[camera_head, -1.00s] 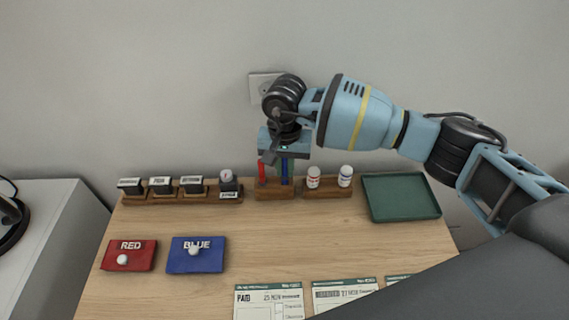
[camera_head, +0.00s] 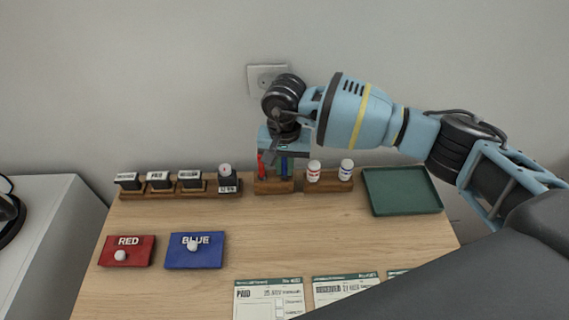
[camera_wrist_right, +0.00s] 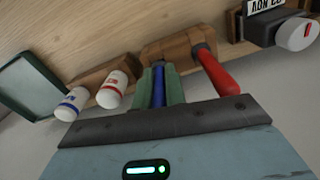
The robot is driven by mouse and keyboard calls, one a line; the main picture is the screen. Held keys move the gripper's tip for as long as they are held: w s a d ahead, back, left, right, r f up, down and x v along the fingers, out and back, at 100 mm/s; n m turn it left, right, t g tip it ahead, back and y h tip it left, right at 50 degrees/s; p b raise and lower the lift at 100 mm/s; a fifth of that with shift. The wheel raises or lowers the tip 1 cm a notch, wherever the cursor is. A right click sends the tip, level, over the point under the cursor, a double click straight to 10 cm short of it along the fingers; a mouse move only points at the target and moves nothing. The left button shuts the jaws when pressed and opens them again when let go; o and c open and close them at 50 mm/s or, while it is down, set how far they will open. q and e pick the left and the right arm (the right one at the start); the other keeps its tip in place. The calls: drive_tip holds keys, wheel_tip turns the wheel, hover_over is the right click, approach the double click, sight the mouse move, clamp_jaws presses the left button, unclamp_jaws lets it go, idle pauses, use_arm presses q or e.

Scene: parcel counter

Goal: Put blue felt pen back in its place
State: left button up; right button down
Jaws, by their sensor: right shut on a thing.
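My right gripper (camera_head: 284,166) is above the wooden pen block (camera_head: 275,187) at the back of the counter, pointing down. Its green fingers are shut on the blue felt pen (camera_wrist_right: 158,88), which stands about upright between them. The pen's lower end is at the block (camera_wrist_right: 178,44); how deep it sits in a hole cannot be told. The red felt pen (camera_wrist_right: 216,72) stands in the same block beside my gripper, and it also shows in the head view (camera_head: 262,166). My left gripper is not in view.
A rack of stamps (camera_head: 180,190) stands left of the block. Two white bottles (camera_head: 330,171) and a green tray (camera_head: 402,191) are to the right. Red (camera_head: 127,250) and blue (camera_head: 195,250) pads and printed forms (camera_head: 268,299) lie in front. The middle is clear.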

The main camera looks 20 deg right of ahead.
drive_tip(key=c, duration=1.6)
unclamp_jaws()
drive_tip(key=shift+c, duration=0.2)
